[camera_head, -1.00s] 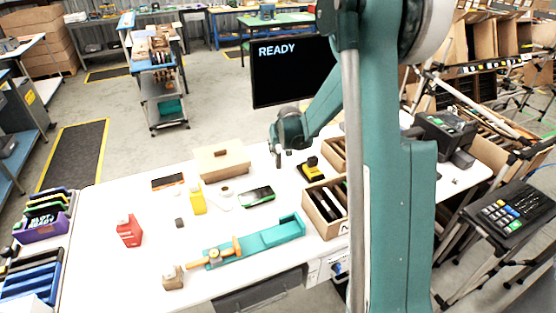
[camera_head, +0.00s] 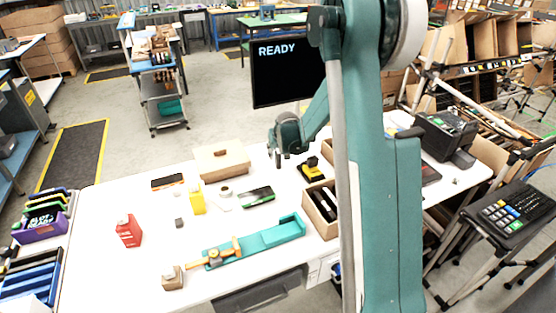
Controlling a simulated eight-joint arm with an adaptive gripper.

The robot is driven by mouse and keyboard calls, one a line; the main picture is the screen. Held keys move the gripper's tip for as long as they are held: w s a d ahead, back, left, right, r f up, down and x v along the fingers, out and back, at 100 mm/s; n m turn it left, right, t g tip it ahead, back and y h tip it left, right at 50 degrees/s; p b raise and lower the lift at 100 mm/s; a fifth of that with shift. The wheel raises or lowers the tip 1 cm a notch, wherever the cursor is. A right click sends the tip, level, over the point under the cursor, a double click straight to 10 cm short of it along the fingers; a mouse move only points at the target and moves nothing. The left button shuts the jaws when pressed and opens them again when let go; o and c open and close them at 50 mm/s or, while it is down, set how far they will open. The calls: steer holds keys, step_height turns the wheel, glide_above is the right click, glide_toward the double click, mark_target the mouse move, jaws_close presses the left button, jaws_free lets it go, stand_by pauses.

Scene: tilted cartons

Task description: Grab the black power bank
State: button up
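Several dark things could be the black power bank, and I cannot tell which one is. Black slab-like items (camera_head: 326,201) stand in an open cardboard carton (camera_head: 318,222) at the table's right, partly behind my arm. A black device with green ends (camera_head: 257,197) lies mid-table. A flat black item with an orange edge (camera_head: 168,181) lies at the back left.
A yellow-black item (camera_head: 312,170) is near the cartons. The left front is mostly clear.

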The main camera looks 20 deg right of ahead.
jaws_close()
steer(key=shift+r+p, duration=0.5)
steer(key=shift+r, duration=4.55)
